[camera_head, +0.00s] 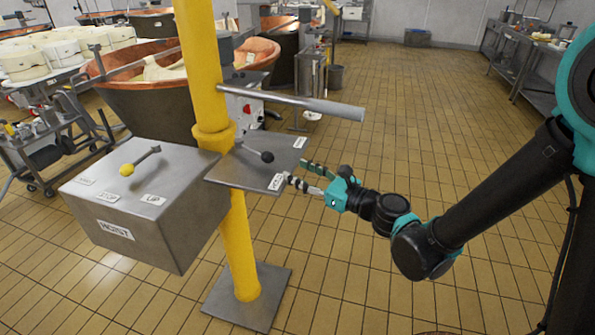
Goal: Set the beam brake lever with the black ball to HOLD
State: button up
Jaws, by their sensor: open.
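The brake lever (254,151) is a short dark rod ending in a black ball (267,157). It sits on a grey plate (235,173) fixed to the yellow post, and the ball points toward the plate's right side, between two white labels. One label (300,142) is at the far right corner, the other (277,182) at the near right corner; their words are too small to read surely. My gripper (297,171) is open and empty at the plate's right edge, its fingers pointing left toward the ball, apart from it. One fingertip is close to the near label.
A grey HOIST box (140,225) with a yellow-ball lever (140,161) stands left of the yellow post (203,60). Copper vats (150,105) stand behind. The tiled floor to the right is clear.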

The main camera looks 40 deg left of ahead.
aim_at(283, 163)
jog(key=shift+c, duration=0.6)
jog(key=shift+w, duration=0.1)
jog(key=shift+c, duration=1.2)
jog(key=shift+w+n, duration=0.3)
jog(key=shift+n, duration=0.3)
jog(key=shift+c, duration=1.2)
jog(key=w+n, duration=0.1)
jog(key=n, duration=0.1)
jog(key=w+n+g, duration=0.1)
jog(key=n, duration=0.2)
jog(key=w+n, duration=0.1)
jog(key=n, duration=0.1)
jog(key=shift+w+a+g, duration=0.25)
jog(key=shift+w+g, duration=0.05)
jog(key=shift+w, duration=0.05)
grip_shut()
jog(key=w+n+g, duration=0.3)
jog(key=w+n, duration=0.2)
jog(key=n, duration=0.7)
jog(key=shift+n, duration=0.3)
jog(key=x, duration=0.9)
jog(key=shift+a+f, duration=0.15)
jog(key=shift+f, duration=0.1)
jog(key=shift+s, duration=1.85)
